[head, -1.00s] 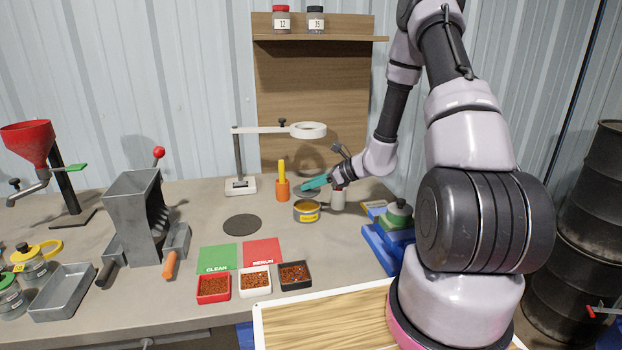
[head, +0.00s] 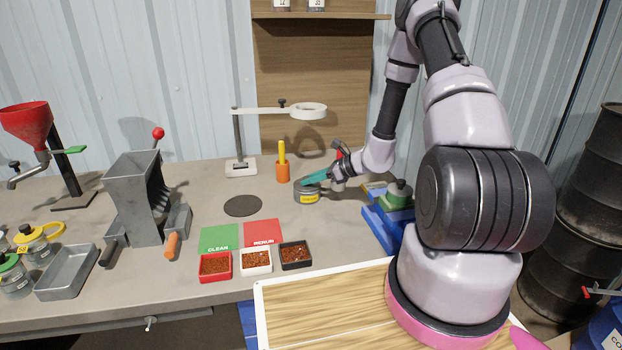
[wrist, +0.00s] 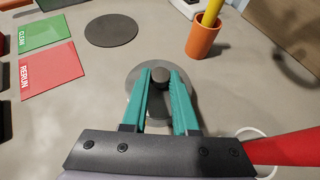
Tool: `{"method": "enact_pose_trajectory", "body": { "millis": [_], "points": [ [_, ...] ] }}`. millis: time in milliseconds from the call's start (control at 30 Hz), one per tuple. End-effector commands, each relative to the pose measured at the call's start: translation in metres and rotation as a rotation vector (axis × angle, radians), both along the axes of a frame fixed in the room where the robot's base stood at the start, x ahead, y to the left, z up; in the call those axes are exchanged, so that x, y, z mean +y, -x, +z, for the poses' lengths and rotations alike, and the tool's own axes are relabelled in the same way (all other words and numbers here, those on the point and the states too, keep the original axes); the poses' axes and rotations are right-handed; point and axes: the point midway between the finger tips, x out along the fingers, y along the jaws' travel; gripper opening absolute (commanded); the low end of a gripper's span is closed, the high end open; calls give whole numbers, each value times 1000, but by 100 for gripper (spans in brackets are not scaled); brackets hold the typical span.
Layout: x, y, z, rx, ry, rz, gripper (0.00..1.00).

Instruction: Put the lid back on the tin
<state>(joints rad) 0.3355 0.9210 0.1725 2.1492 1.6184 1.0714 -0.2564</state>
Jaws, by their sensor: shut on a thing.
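The tin (head: 309,198), grey with a yellow label, stands on the bench right of the orange cup. My gripper (head: 312,181) is over it in the head view, its teal fingers reaching down from the right. In the wrist view my gripper (wrist: 160,80) is shut on the dark knob of the round grey lid (wrist: 134,84). The lid is at the top of the tin and covers its opening. I cannot tell whether it is fully seated or slightly above the rim. The tin's body is mostly hidden under the lid in the wrist view.
An orange cup (head: 283,172) with a yellow-handled tool stands close left of the tin, below a ring magnifier (head: 306,111). A blue stand (head: 385,236) is at the right. A dark round mat (head: 243,205) and bare bench lie left. A red bar (wrist: 290,148) shows at the wrist view's right.

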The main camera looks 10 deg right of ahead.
Motion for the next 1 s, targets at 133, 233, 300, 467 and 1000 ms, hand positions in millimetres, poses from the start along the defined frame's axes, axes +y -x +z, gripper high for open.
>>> {"method": "enact_pose_trajectory", "body": {
  "millis": [133,233,300,467,1000],
  "points": [
    [0,0,0,0,0,0,0],
    [0,0,0,0,0,0,0],
    [0,0,0,0,0,0,0],
    [0,0,0,1,0,0,0],
    [-6,4,4,1,1,0,62]
  ]
}}
